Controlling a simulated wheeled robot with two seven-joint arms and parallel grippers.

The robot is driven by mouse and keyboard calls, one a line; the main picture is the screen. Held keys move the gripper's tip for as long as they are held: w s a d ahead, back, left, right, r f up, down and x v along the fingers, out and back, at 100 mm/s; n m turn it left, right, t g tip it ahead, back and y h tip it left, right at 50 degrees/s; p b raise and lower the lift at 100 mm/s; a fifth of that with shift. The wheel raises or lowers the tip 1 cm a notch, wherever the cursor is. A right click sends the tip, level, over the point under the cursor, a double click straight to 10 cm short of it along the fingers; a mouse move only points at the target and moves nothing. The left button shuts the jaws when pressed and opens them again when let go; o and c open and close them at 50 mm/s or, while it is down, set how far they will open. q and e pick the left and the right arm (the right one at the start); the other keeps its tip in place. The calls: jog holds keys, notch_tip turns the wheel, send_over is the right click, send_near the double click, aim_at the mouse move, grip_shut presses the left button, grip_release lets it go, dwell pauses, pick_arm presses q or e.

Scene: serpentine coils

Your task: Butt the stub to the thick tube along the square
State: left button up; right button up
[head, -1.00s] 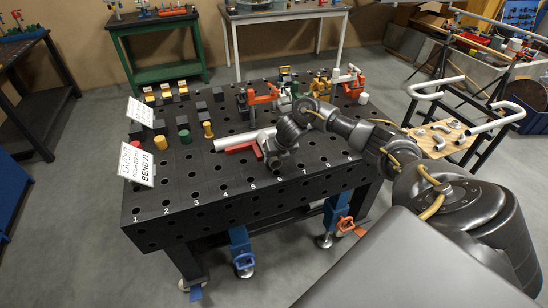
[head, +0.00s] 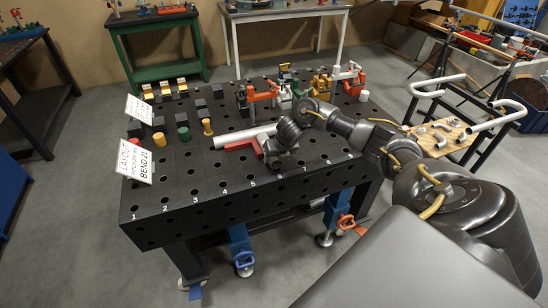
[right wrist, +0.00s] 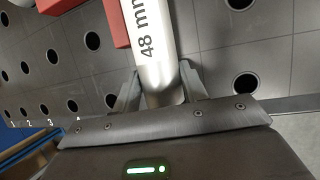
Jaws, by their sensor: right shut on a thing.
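The pale thick tube (head: 235,138) lies on the black table, pointing left from beside my right gripper. The red square (head: 241,145) lies along its near side. In the right wrist view a red leg of the square (right wrist: 117,22) is just left of a silver tube piece marked "48 mm", which I take as the stub (right wrist: 155,60). My right gripper (right wrist: 159,88) is shut around the near end of this stub. Its far end is outside the wrist view, so I cannot tell whether it touches the thick tube. My left gripper is out of view.
Several red and yellow clamps (head: 347,78) stand at the table's back right. Black, green and yellow blocks (head: 183,133) and two white label cards (head: 135,162) are at the left. The front table strip is free. A wooden stand with bent tubes (head: 450,140) is to the right.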

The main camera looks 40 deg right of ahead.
jog(key=shift+w+d+b, duration=0.15)
jog(key=shift+w+b, duration=0.15)
jog(key=shift+w, duration=0.05)
dwell(0.7)
jog(key=o, duration=1.3)
jog(key=shift+c, duration=0.2)
jog(key=v, duration=1)
jog(key=shift+s+r, duration=0.15)
jog(key=shift+r, duration=0.25)
